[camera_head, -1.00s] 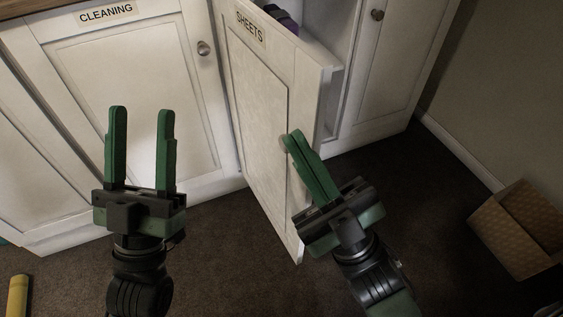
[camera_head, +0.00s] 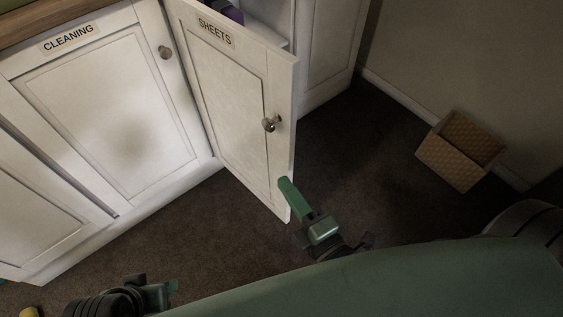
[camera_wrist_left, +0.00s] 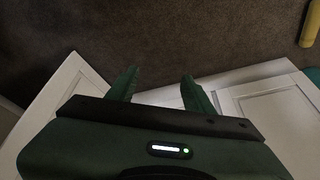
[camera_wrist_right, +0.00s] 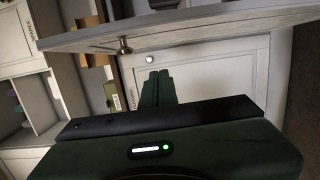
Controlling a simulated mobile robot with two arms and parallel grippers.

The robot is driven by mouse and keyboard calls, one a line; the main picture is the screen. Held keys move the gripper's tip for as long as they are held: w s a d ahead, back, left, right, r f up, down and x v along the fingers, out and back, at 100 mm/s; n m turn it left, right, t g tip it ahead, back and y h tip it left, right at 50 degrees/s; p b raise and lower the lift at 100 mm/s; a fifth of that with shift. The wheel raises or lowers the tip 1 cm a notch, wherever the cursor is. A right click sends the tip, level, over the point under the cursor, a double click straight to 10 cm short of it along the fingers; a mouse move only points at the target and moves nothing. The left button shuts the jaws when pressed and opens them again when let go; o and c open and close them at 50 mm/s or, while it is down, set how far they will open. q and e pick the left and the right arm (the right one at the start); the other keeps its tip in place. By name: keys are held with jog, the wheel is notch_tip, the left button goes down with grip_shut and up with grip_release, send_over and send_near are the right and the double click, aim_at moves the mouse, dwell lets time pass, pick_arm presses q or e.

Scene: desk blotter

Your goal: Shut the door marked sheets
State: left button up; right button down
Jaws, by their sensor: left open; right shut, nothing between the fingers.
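The white door marked SHEETS (camera_head: 235,100) stands open, swung out from the cabinet, with a round metal knob (camera_head: 270,124) on its face. Purple items (camera_head: 232,14) show in the cabinet behind it. My right gripper (camera_head: 289,188) is shut and empty near the door's lower free corner; I cannot tell whether it touches. In the right wrist view the shut fingers (camera_wrist_right: 159,88) point towards the cabinet, with the door's edge (camera_wrist_right: 180,30) across the top. My left gripper (camera_head: 168,292) is low at the left, mostly out of the head view; the left wrist view shows its fingers (camera_wrist_left: 160,85) apart and empty.
The shut CLEANING door (camera_head: 110,110) is to the left. A cardboard box (camera_head: 455,165) lies on the dark carpet by the wall. A yellow object (camera_wrist_left: 309,24) lies on the floor.

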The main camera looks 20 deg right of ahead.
aim_at(279, 146)
pick_arm(q)
jog(key=shift+w+f+g+p, duration=0.15)
jog(key=shift+f+g+p, duration=0.05)
jog(key=shift+f+p, duration=0.7)
jog(key=shift+w+f+g+p, duration=0.1)
jog(key=shift+f+g+p, duration=0.1)
jog(key=shift+f+p, duration=0.65)
pick_arm(e)
jog(key=shift+w+d, duration=0.3)
jog(key=shift+w, duration=1.5)
jog(key=shift+w+d, duration=0.3)
jog(key=shift+w, duration=1.5)
jog(key=shift+w+d, duration=0.3)
jog(key=shift+w, duration=1.5)
